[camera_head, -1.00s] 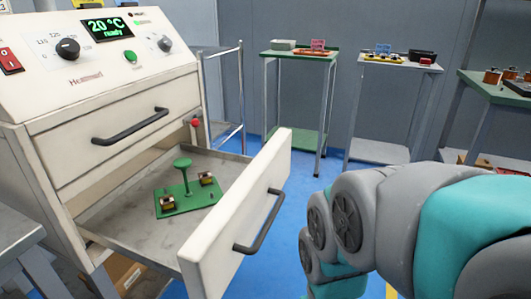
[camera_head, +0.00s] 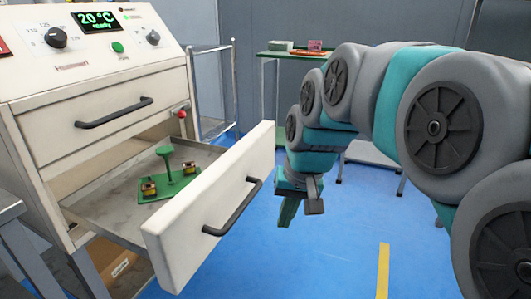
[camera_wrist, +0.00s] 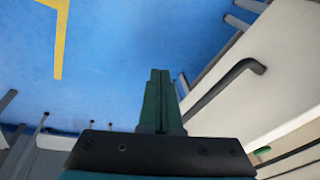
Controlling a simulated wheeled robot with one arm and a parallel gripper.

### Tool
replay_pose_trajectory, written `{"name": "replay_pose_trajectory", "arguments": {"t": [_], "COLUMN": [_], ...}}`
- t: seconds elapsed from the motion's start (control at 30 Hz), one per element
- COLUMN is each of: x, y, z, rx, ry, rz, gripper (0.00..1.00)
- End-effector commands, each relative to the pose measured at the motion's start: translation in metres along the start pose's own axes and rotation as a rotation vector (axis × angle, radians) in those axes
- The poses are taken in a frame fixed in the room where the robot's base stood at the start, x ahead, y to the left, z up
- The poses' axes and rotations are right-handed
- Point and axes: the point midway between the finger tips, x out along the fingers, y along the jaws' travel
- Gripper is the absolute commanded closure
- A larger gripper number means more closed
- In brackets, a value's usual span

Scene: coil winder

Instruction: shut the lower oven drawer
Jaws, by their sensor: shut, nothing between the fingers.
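The lower oven drawer (camera_head: 205,222) is pulled far out of the white oven (camera_head: 95,72). Its white front carries a dark bar handle (camera_head: 236,208). Inside the drawer lies a green plate (camera_head: 168,187) with a green post and two small coil parts. My gripper (camera_head: 288,212) is shut and empty, pointing down to the right of the drawer front, apart from it. In the wrist view, the shut fingers (camera_wrist: 160,82) show over the blue floor, with the drawer handle (camera_wrist: 228,82) to their right.
The upper drawer (camera_head: 95,120) is shut. A red knob (camera_head: 181,114) shows beside the open drawer. A green-topped stand (camera_head: 290,54) with items is at the back. Blue floor (camera_head: 320,255) with a yellow stripe (camera_head: 383,270) is clear in front of the drawer.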

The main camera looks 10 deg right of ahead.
Motion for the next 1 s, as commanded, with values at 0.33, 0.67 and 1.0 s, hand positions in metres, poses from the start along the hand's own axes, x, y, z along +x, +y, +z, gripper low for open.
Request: {"name": "replay_pose_trajectory", "arguments": {"t": [0.33, 0.67, 1.0], "x": [-0.042, -0.062, -0.026], "y": [0.015, 0.03, 0.025], "z": [-0.167, -0.213, -0.225], "rx": [0.21, 0.282, 0.28], "ry": [0.277, 0.366, 0.357], "rz": [-0.142, -0.183, -0.181], "gripper": [1.0, 1.0, 1.0]}}
